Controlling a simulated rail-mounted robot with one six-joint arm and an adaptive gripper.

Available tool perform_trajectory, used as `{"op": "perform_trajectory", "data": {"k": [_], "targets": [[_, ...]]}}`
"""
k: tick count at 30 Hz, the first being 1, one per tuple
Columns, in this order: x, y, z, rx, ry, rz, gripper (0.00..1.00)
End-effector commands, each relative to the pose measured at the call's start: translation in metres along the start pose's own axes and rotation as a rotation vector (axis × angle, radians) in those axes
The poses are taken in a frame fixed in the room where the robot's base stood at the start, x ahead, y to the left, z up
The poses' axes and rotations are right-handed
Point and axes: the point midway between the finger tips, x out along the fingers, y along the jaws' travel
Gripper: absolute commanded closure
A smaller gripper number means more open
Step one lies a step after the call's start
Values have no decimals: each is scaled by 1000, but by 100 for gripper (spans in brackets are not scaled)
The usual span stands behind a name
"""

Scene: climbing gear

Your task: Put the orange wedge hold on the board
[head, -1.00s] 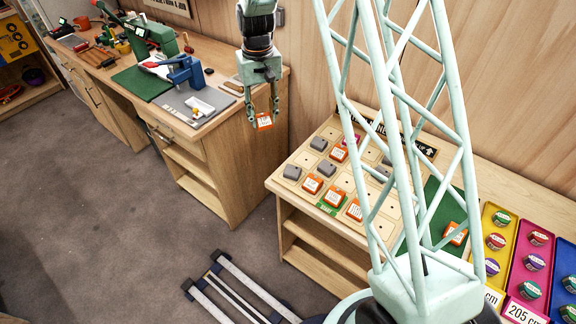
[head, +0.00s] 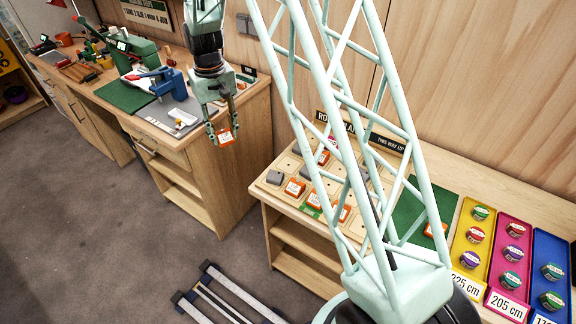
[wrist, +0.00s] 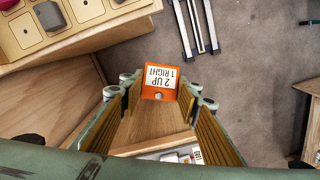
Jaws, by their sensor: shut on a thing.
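My gripper (head: 223,135) is shut on an orange wedge hold (head: 226,137) and holds it in the air, left of the board. In the wrist view the hold (wrist: 160,80) sits between the fingertips, and its white label reads "2 UP 1 RIGHT". The pale wooden board (head: 290,163) carries grey and orange holds, with bare places between them. My mast covers part of it in the head view. The board's corner also shows at the upper left of the wrist view (wrist: 88,10).
A workbench (head: 190,132) with tools stands left of the board. Right of the board are a green mat (head: 408,212) with another orange hold (head: 436,230), and yellow, pink and blue trays of round pieces. A rail (head: 225,290) runs along the open floor.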

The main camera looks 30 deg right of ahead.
Motion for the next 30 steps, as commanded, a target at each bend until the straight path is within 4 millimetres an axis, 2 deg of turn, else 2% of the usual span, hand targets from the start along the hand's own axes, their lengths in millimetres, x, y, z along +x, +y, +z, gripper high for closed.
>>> {"op": "perform_trajectory", "data": {"k": [5, 11, 17, 24, 30], "targets": [[3, 6, 8, -11, -2, 0, 80], [15, 26, 34, -57, -2, -1, 80], [32, 55, 82, -143, -4, -2, 80], [50, 89, 157, -265, -3, -2, 80], [57, 108, 216, -358, -3, -1, 80]]}}
